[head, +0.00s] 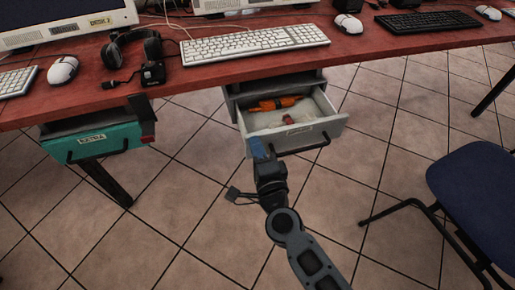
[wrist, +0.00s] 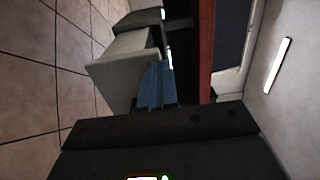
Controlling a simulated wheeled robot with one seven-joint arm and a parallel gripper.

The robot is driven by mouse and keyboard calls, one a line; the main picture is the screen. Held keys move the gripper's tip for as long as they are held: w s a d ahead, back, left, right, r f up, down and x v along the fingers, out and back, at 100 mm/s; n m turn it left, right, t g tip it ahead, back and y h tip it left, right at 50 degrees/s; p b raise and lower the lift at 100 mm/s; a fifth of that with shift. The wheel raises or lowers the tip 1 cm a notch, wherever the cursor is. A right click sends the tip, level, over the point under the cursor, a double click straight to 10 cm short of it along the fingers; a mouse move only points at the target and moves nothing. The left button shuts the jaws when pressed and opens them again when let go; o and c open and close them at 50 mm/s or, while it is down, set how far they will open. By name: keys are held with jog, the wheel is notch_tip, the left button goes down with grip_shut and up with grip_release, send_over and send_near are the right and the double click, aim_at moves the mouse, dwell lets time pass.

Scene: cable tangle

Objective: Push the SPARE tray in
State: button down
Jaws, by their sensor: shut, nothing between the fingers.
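A grey-white tray (head: 331,127) is pulled well out under the middle of the desk, with a dark bar handle and a front label too small to read. An orange tool and a small reddish item lie inside. A teal tray (head: 110,140) at the left has its own label, which I cannot read surely. Which one is SPARE I cannot tell. My gripper (head: 257,149), with blue fingertips, is shut and empty at the left end of the grey-white tray's front; contact is unclear. In the wrist view the shut fingertips (wrist: 157,84) overlap a pale box-like panel (wrist: 122,62).
The red-brown desk (head: 215,80) holds keyboards, mice, headphones and monitors above the trays. A blue chair (head: 478,190) stands at the right. The tiled floor (head: 170,195) between the trays is clear.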

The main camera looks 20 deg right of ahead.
jog(key=w, duration=1.3)
jog(key=shift+w, duration=0.3)
jog(key=shift+w+r, duration=0.15)
jog(key=shift+r, duration=0.05)
